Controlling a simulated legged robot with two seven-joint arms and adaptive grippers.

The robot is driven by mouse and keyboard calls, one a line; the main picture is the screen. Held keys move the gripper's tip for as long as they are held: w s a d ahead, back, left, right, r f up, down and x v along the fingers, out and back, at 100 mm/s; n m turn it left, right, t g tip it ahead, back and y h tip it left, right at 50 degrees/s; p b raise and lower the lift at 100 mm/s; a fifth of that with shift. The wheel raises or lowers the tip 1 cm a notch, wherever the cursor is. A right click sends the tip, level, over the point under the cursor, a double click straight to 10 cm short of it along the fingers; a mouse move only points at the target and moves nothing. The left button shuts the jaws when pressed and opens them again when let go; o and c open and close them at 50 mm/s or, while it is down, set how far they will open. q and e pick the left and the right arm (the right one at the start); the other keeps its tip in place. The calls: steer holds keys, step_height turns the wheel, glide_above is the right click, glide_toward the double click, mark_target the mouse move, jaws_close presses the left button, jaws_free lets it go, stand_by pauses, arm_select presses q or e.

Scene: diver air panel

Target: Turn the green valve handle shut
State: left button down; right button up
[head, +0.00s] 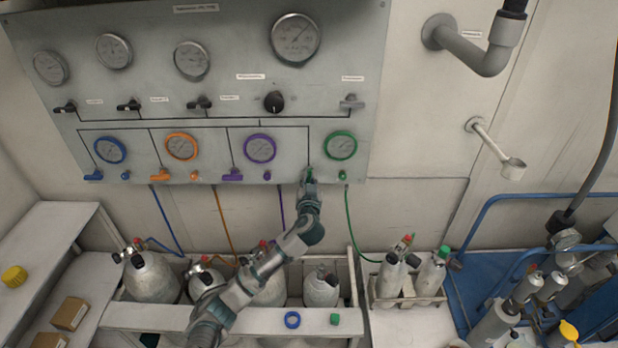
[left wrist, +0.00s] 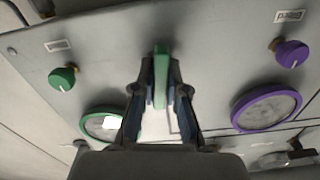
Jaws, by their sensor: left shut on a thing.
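The green valve handle (left wrist: 161,75) shows in the left wrist view between the fingers of my left gripper (left wrist: 160,95). The fingers are shut on it from both sides. In the head view my left gripper (head: 309,178) reaches up to the panel's lower edge, below the green-rimmed gauge (head: 341,145). There it hides most of the handle. A small green knob (head: 342,174) sits to the right of the gripper; it also shows at the left in the left wrist view (left wrist: 62,78). My right gripper is in neither view.
The purple valve handle (head: 231,175) and purple knob (head: 267,175) are left of my gripper on the panel (head: 225,95). A green hose (head: 350,225) hangs to the right. Gas cylinders stand below in a white rack (head: 160,318), under my arm.

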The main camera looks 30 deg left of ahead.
arm_select(q)
steer(key=m+p, duration=0.3)
steer(key=m, duration=0.2)
steer(key=shift+p, duration=0.35)
steer(key=shift+f+m+p, duration=0.1)
steer(key=shift+m+p, duration=0.5)
steer(key=shift+m, duration=0.4)
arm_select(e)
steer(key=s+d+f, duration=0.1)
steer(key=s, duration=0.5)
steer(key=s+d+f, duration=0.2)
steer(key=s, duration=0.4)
arm_select(q)
steer(key=shift+m+p, duration=0.35)
steer(key=shift+m, duration=0.15)
steer(key=m+p, duration=0.3)
steer(key=m, duration=0.1)
steer(key=shift+f+m+p, duration=0.15)
steer(key=shift+m+p, duration=0.5)
steer(key=shift+m, duration=0.35)
steer(key=shift+f+m+p, duration=0.1)
steer(key=shift+m+p, duration=0.5)
steer(key=shift+m, duration=0.4)
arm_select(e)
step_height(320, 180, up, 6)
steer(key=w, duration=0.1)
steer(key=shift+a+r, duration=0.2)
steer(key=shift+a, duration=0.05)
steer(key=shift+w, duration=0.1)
